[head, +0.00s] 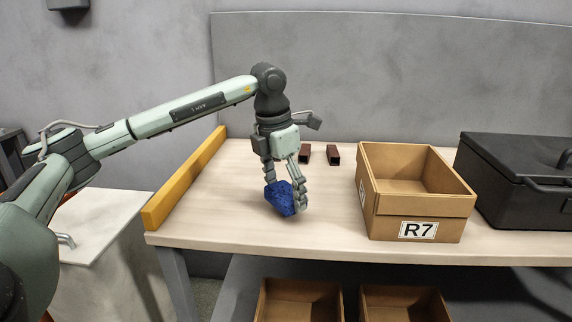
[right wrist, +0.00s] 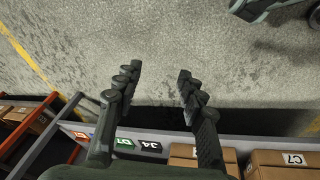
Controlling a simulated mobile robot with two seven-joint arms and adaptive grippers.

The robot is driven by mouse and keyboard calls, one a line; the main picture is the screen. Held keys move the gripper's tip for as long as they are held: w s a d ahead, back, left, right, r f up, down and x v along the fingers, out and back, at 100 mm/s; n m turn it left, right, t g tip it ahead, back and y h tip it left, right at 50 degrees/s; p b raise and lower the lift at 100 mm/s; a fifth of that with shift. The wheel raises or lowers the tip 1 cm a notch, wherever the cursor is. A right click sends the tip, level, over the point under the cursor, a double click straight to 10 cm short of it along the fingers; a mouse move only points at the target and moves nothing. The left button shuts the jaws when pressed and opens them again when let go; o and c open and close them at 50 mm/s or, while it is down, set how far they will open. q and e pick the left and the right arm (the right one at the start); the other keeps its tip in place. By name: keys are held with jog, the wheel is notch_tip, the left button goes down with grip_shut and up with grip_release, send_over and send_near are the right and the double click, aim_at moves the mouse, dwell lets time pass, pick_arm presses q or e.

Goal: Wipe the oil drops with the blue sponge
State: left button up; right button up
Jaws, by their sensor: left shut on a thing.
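The blue sponge (head: 281,198) is between the fingers of my left gripper (head: 284,195), which is shut on it. The sponge is tilted and low over the light wooden bench top (head: 235,205). I cannot tell whether it touches the surface. No oil drops can be made out on the bench; any under the sponge or gripper are hidden. My right gripper (right wrist: 158,90) shows only in the right wrist view. Its fingers are apart with nothing between them, above a grey floor.
An open cardboard box (head: 412,205) marked R7 and a black case (head: 515,180) stand to the right. Two small dark red-brown pieces (head: 333,155) lie behind the gripper. A yellow bar (head: 185,180) runs along the bench's left edge. Cardboard bins (head: 300,290) sit below.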

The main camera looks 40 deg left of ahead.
pick_arm(q)
jog(key=shift+r+p, duration=1.05)
jog(key=shift+r, duration=0.55)
jog(key=shift+r+p, duration=0.4)
jog(key=shift+r, duration=0.65)
pick_arm(e)
jog(key=s+d+f+g, duration=0.1)
jog(key=s+d+f, duration=0.1)
jog(key=f, duration=0.7)
jog(key=shift+s, duration=0.85)
